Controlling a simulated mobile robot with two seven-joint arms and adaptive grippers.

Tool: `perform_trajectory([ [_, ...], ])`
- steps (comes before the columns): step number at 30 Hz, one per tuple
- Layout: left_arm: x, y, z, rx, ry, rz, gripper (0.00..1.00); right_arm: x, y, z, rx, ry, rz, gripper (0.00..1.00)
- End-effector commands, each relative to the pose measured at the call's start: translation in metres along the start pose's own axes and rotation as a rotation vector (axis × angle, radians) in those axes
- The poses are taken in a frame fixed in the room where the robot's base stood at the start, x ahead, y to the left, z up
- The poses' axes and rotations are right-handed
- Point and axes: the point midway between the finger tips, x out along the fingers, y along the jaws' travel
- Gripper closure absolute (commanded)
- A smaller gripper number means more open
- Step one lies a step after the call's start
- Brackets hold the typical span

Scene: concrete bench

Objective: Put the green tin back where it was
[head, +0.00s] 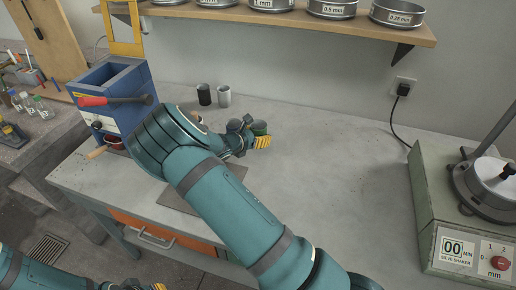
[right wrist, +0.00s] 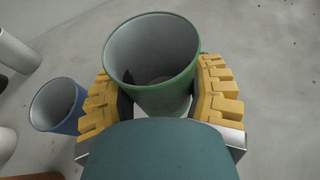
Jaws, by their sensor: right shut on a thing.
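The green tin (right wrist: 150,88) is an open, empty cup shape. In the right wrist view it stands upright between the yellow fingers of my right gripper (right wrist: 160,100), which is shut on it from both sides. In the head view the green tin (head: 259,127) shows just behind the yellow fingertips of my right gripper (head: 258,142), partly hidden. I cannot tell whether its base touches the bench. A blue tin (right wrist: 60,105) stands close to its left; it also shows in the head view (head: 234,126). Only a cut-off bit of my left gripper (head: 150,287) shows at the bottom edge.
A black tin (head: 204,94) and a white tin (head: 224,95) stand farther back. A grey mat (head: 175,197) lies partly under my right arm. A blue press (head: 112,85) is at left, a sieve shaker (head: 460,225) at right.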

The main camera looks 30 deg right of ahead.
Motion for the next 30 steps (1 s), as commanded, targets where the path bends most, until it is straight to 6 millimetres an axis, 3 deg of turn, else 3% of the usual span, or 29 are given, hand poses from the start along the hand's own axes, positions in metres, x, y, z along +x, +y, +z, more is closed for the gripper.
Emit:
perform_trajectory([
  [12, 0.011, -0.004, -0.001, 0.001, 0.006, 0.0, 1.0, 0.017, -0.001, -0.04, -0.001, -0.002, -0.001, 0.88],
  [24, 0.012, -0.004, -0.002, 0.001, 0.007, 0.0, 1.0, 0.018, 0.0, -0.045, 0.002, -0.001, 0.0, 0.88],
  [25, 0.012, -0.004, -0.002, 0.001, 0.007, 0.0, 1.0, 0.018, 0.0, -0.044, 0.002, -0.001, 0.0, 0.35],
  [27, 0.012, -0.004, -0.002, 0.001, 0.007, 0.0, 1.0, 0.018, 0.0, -0.044, 0.002, -0.001, 0.0, 0.12],
  [30, 0.012, -0.004, -0.002, 0.001, 0.007, 0.0, 1.0, 0.018, 0.0, -0.044, 0.002, -0.001, 0.0, 0.12],
])
